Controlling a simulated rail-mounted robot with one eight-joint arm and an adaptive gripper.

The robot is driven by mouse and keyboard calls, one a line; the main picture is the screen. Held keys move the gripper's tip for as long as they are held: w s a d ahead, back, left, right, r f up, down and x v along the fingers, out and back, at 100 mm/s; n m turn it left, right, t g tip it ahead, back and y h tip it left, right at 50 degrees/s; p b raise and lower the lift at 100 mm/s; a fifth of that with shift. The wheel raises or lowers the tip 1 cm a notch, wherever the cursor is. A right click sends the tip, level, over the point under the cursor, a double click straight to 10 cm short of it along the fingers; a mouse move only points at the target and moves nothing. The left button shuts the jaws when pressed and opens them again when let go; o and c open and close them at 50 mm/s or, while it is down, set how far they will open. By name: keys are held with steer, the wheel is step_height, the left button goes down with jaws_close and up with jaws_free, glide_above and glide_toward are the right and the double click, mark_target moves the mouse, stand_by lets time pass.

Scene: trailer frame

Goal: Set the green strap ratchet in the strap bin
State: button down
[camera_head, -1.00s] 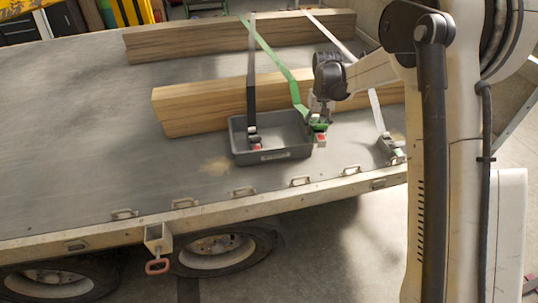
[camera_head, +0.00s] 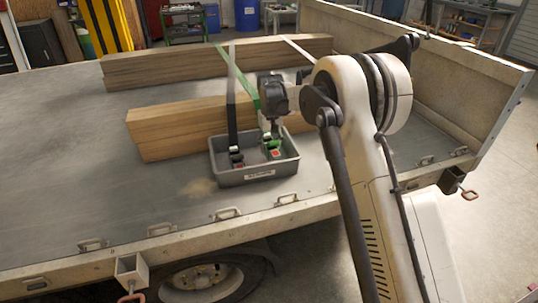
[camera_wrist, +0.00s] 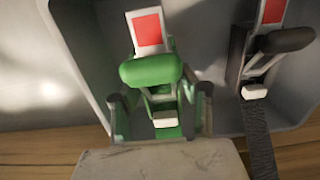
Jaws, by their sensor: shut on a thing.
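The green strap ratchet (camera_head: 272,149), with a red and white tab, is within the right half of the grey strap bin (camera_head: 235,179). My gripper (camera_head: 271,136) is shut on it from above. In the wrist view the green ratchet (camera_wrist: 152,72) lies between my two fingers (camera_wrist: 162,110), over the bin's grey inside (camera_wrist: 97,28). I cannot tell whether it touches the bin floor. The green strap (camera_head: 246,93) runs back over the timber.
A black strap ratchet (camera_head: 236,157) lies in the bin's left half and also shows in the wrist view (camera_wrist: 262,55). Timber beams (camera_head: 175,128) lie close behind the bin. The trailer deck (camera_head: 80,160) is clear to the left.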

mark_target(270, 152)
steer(key=shift+f, duration=1.6)
steer(key=shift+f+b, duration=0.15)
steer(key=shift+b, duration=0.2)
steer(key=c, duration=1.1)
jaws_free()
steer(key=shift+c, duration=0.2)
